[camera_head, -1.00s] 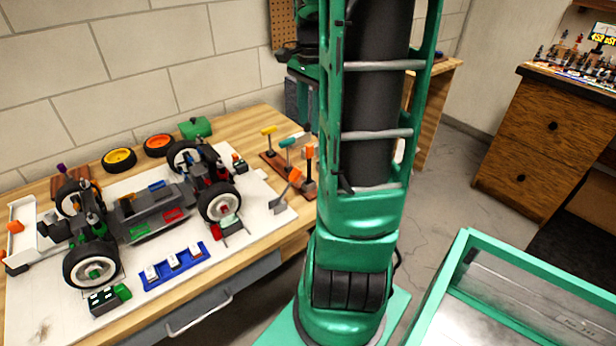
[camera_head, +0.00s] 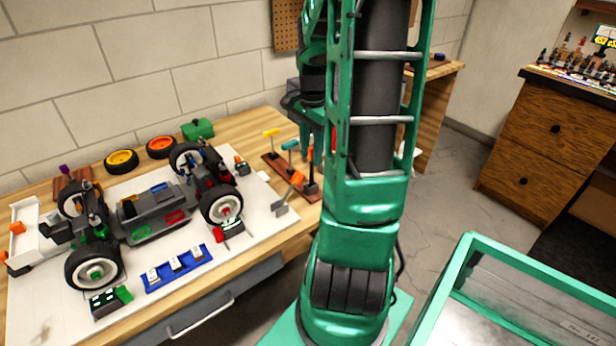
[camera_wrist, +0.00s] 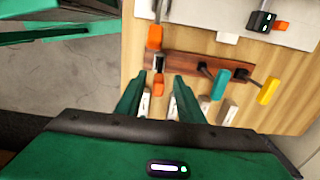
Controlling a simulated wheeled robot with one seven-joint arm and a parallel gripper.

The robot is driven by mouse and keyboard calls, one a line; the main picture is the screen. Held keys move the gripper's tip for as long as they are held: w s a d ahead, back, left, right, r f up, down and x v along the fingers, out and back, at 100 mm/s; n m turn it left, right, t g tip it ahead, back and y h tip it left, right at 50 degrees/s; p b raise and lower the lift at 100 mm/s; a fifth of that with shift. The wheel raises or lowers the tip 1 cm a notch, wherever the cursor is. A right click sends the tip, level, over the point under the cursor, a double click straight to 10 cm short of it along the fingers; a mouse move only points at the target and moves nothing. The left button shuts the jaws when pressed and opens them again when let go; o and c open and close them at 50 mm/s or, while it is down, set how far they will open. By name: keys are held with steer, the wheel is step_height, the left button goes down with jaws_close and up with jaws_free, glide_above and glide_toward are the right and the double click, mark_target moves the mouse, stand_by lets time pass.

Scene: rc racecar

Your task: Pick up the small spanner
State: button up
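A wooden rack (camera_head: 273,161) holds upright tools with yellow (camera_head: 270,132), teal (camera_head: 289,145) and orange handles; the rack also shows in the wrist view (camera_wrist: 190,66). A second orange-handled tool (camera_head: 291,179) with a grey end leans by the mat; it also shows in the wrist view (camera_wrist: 154,38). I cannot tell which tool is the small spanner. My gripper (camera_wrist: 160,80) is open, its fingers on either side of the rack's orange handle (camera_wrist: 158,86). Contact is unclear.
A partly built RC car (camera_head: 150,205) stands on a white mat (camera_head: 60,310) on the wooden workbench. A blue tray (camera_head: 178,268) lies in front of it. The teal handle (camera_wrist: 221,84) and yellow handle (camera_wrist: 268,91) stand close to the right of my fingers.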

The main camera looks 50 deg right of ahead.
steer(key=shift+c, duration=0.6)
jaws_close()
